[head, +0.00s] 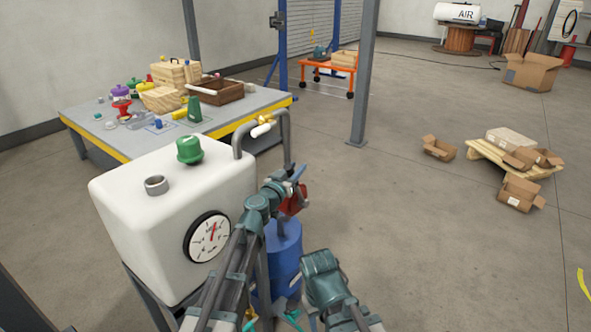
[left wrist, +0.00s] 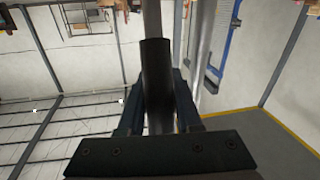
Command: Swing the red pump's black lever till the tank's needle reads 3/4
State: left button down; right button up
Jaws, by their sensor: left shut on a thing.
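The white tank (head: 130,225) stands at the left of the head view. Its round dial (head: 208,237) has a red needle that points nearly straight up, leaning slightly right; the scale marks are too small to read. The red pump (head: 293,201) shows partly behind my left arm, above a blue drum (head: 284,255). My left gripper (head: 297,174) is by the pump. In the left wrist view, the black lever (left wrist: 157,75) runs between its fingers, and the gripper is shut on it. My right arm is low in the head view; its fingers are not seen.
A workbench (head: 90,140) with boxes and small parts stands behind. A grey post (head: 364,80) stands beyond. The floor to the right is mostly clear, with a pallet (head: 480,160) and cartons farther off.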

dwell(0.3)
pick_arm(q)
jog(key=shift+w+d+r+p, duration=0.25)
jog(key=shift+w+p, duration=0.05)
jog(key=shift+p, duration=0.35)
jog(key=w+d+f+m+g+y+p, duration=0.1)
jog(key=w+d+f+g+y+p, duration=0.1)
jog(key=w+d+g+y+p, duration=0.2)
jog(key=shift+w+d+f+g+y+p, duration=0.35)
jog(key=shift+w+d+g+p, duration=1.6)
jog(key=shift+w+p, duration=1.85)
jog(key=shift+s+a+g+p, duration=0.25)
jog(key=shift+s+p, duration=0.25)
jog(key=shift+s, duration=0.05)
jog(key=c, duration=0.6)
grip_release()
